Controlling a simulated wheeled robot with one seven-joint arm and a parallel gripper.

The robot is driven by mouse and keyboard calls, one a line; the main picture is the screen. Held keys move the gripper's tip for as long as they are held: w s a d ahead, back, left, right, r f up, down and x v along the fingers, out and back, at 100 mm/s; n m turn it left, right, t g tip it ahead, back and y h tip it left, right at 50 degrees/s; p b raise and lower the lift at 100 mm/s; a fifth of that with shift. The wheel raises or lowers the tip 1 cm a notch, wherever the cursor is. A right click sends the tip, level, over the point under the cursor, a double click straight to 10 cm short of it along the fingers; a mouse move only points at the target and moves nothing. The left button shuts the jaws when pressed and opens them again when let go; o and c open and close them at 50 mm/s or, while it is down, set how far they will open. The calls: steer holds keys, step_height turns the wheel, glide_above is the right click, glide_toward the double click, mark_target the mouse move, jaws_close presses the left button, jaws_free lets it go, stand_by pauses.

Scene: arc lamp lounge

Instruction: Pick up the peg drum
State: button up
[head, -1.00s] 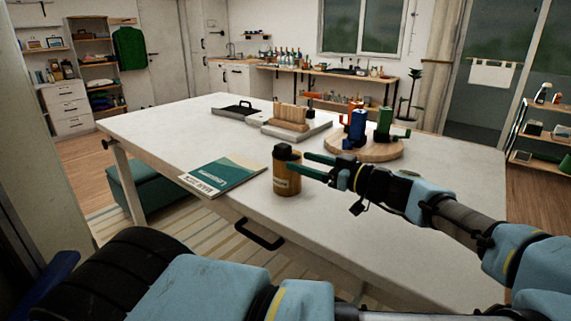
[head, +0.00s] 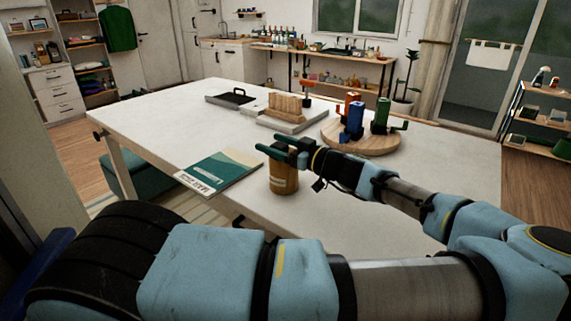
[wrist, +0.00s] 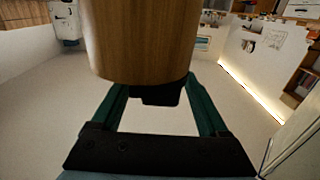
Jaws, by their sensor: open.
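The likely peg drum is a brown wooden cylinder (head: 284,183) with a pale label, standing upright near the table's front edge. In the wrist view its wood-grained body (wrist: 142,40) fills the top middle, with a black cap (wrist: 156,94) below it, so that picture appears upside down. My gripper (head: 271,144) is open at the drum's top, with its green fingers apart. In the wrist view the fingers (wrist: 157,100) lie on either side of the cap. I cannot tell whether they touch it. In the head view the gripper hides the cap.
A green and cream book (head: 222,171) lies left of the drum on the white table (head: 170,125). A round wooden board (head: 385,139) with blue, orange and green items stands behind. A wooden block rack (head: 287,107) and a dark tray (head: 232,98) are farther back.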

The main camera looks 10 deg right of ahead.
steer(key=shift+w+a, duration=0.5)
steer(key=shift+a, duration=0.05)
steer(key=shift+c, duration=0.3)
jaws_close()
stand_by(0.8)
